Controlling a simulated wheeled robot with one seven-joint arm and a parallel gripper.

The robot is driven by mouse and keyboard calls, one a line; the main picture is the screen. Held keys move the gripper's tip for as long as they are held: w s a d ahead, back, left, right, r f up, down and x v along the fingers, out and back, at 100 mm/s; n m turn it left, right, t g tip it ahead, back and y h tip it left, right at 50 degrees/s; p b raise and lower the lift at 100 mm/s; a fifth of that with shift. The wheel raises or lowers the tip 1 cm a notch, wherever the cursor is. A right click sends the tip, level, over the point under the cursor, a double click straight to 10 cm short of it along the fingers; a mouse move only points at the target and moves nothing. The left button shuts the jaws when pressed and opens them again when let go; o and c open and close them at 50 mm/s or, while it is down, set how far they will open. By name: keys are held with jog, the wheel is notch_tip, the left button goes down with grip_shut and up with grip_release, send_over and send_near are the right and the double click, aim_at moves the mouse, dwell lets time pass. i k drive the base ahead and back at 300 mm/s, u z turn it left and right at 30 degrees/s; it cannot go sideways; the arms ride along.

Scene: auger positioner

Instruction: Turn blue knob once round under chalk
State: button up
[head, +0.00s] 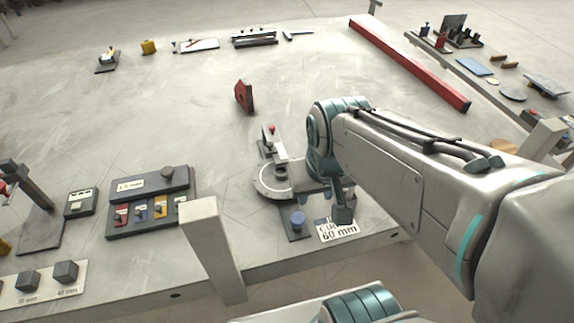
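The blue knob (297,218) stands on a small dark base plate near the front edge of the table, in the head view. My gripper (344,213) hangs just to the right of the knob, over a white card. My wrist and forearm cover part of the area behind it. The gap between the fingers does not show clearly, so I cannot tell whether the gripper is open. A round grey plate (268,191) with a hub lies behind the knob. I cannot make out any chalk.
The white card (338,231) reads "60 mm". A red-topped device (270,138) and red block (244,96) stand farther back. A dark tray (150,203) of coloured parts lies left. A long red beam (410,61) lies at the far right. The table's middle left is clear.

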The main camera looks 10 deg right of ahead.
aim_at(297, 219)
jog(key=z, duration=2.3)
jog(key=k, duration=0.45)
jog(key=u, duration=1.25)
